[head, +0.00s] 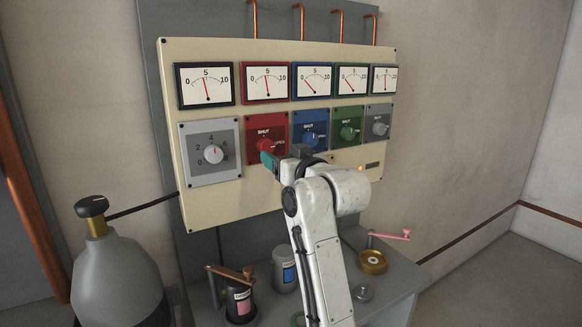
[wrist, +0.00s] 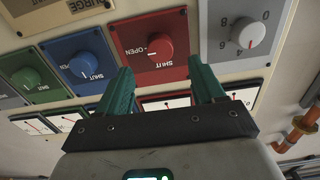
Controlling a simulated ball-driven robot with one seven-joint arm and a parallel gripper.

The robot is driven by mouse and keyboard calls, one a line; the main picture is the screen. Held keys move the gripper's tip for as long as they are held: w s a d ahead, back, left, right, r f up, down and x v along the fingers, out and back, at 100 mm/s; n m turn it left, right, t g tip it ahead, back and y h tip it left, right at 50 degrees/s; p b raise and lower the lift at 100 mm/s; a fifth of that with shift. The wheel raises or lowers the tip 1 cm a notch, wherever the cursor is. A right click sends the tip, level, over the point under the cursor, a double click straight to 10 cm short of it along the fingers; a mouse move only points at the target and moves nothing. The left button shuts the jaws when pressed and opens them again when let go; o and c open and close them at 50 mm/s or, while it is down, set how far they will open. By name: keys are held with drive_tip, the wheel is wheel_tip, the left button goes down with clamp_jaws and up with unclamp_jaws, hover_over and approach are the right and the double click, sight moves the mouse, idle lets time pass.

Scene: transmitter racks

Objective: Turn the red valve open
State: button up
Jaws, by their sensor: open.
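The red valve (head: 265,145) is a round red knob on a red plate with SHUT and OPEN labels, in the middle row of the cream panel. In the head view my gripper partly covers it. The wrist view, turned upside down, shows the red valve (wrist: 160,47) whole, with a white mark on its OPEN side. My gripper (wrist: 161,75) is open, its two green fingers apart, one to each side of the knob's line. No finger visibly touches the knob. In the head view my gripper (head: 268,158) is just before the red plate. The red gauge (head: 267,82) needle stands near 5.
A grey dial (head: 214,154) is left of the red valve; blue (head: 310,136), green (head: 347,131) and grey (head: 380,128) knobs are to its right. Below, a bench (head: 400,282) holds a crank, cans and a brass piece. A grey cylinder (head: 118,280) stands at left.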

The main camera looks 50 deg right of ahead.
drive_tip(key=shift+b+v, duration=0.3)
drive_tip(key=shift+v, duration=1.9)
drive_tip(key=s+a+f+n+g+y, duration=0.1)
drive_tip(key=s+a+f+g, duration=0.2)
drive_tip(key=f, duration=0.7)
drive_tip(key=s+a+f+g+y, duration=0.15)
drive_tip(key=s+a+f, duration=0.25)
drive_tip(key=f, duration=0.6)
drive_tip(key=s+a+f+n+g+y, duration=0.1)
drive_tip(key=s+a+f+g, duration=0.25)
drive_tip(key=f, duration=0.65)
drive_tip(key=s+a+f+g, duration=0.3)
drive_tip(key=s+f, duration=0.5)
drive_tip(key=s, duration=0.4)
drive_tip(key=s+a+f+g+y, duration=0.1)
drive_tip(key=s+a+f+g, duration=0.3)
drive_tip(key=s+f, duration=0.4)
drive_tip(key=s+g, duration=0.1)
drive_tip(key=s, duration=0.3)
drive_tip(key=shift+f+n, duration=0.25)
drive_tip(key=shift+n, duration=0.15)
